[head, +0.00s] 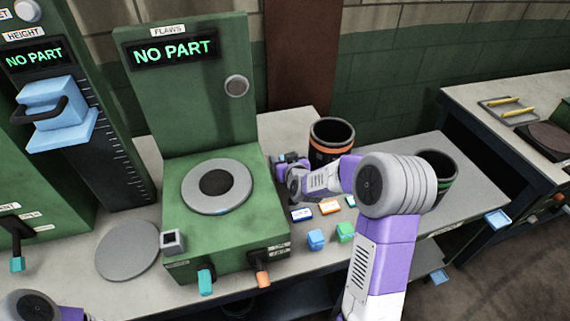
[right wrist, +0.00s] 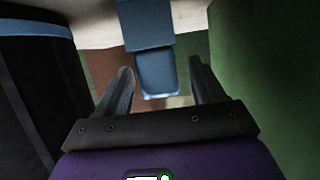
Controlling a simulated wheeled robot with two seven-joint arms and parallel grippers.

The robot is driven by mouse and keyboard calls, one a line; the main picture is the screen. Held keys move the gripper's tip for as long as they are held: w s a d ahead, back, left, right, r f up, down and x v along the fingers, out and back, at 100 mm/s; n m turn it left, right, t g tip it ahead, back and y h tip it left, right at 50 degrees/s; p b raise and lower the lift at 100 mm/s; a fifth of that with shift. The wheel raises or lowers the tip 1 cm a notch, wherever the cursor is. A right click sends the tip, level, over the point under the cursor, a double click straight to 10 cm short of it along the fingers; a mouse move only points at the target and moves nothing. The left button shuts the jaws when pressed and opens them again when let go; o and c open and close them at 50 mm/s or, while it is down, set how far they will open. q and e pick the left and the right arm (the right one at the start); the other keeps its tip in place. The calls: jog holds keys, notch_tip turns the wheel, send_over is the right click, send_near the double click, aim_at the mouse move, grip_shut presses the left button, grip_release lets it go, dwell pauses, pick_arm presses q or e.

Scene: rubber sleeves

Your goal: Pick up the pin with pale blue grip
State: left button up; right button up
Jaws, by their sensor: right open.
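My right gripper (head: 284,162) is beside the green flaws machine, left of the orange-banded bin. In the right wrist view its two fingers (right wrist: 158,92) are apart. A blue block-like piece (right wrist: 157,75) shows between and beyond them, below a second blue block (right wrist: 145,28); I cannot tell whether this is the pin with pale blue grip. In the head view a small pale blue block (head: 315,239) stands on the table by a green block (head: 345,232); no pin shaft shows there. Part of my left arm shows at bottom left, but its gripper is out of view.
The flaws machine (head: 222,245) with its round plate stands left of the gripper. The orange-banded bin (head: 332,140) is close on the right, the green-banded bin (head: 438,176) farther right. Small labels (head: 301,214) lie in front. A grey disc (head: 128,251) lies at left.

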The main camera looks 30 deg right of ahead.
jog(key=shift+c, duration=0.5)
jog(key=c, duration=1)
jog(key=shift+o, duration=0.2)
notch_tip(320, 180, up, 10)
jog(key=p, duration=0.3)
